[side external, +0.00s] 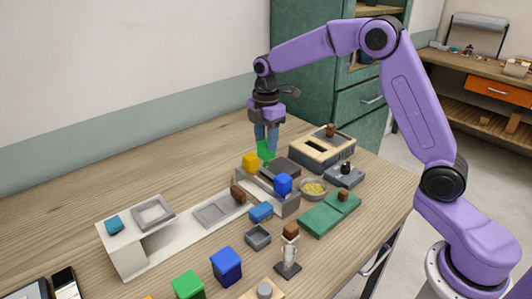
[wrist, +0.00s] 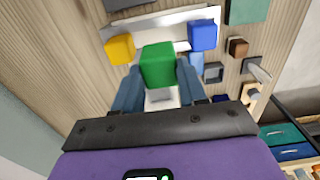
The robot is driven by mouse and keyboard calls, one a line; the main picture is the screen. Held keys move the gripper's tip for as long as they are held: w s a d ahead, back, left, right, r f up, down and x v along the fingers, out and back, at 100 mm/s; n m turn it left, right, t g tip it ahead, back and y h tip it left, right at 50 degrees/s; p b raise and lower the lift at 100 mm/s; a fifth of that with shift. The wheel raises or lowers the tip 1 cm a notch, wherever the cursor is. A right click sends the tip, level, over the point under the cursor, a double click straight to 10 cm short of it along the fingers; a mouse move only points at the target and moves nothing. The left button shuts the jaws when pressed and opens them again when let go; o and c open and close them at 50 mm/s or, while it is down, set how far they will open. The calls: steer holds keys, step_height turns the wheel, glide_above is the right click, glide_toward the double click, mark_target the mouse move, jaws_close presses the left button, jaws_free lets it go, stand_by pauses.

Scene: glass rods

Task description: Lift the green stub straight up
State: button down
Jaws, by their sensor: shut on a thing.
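The green stub (side external: 265,148) is a bright green block between the fingers of my gripper (side external: 266,143). In the wrist view the green stub (wrist: 158,64) sits between the two blue-grey fingertips of my gripper (wrist: 158,80). My gripper is shut on it. In the side view the fingers point down and the stub is at their tips, near the grey raised stand (side external: 284,204). The fingers cover part of the stub. I cannot tell whether its lower end touches anything.
A yellow block (side external: 250,162) is close on the left and a blue block (side external: 283,184) close on the right. A dark grey slab (side external: 280,168), a bowl (side external: 313,189) and a beige box (side external: 322,149) stand nearby. Bare table lies at the back left.

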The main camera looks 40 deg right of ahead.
steer(key=shift+r, duration=1)
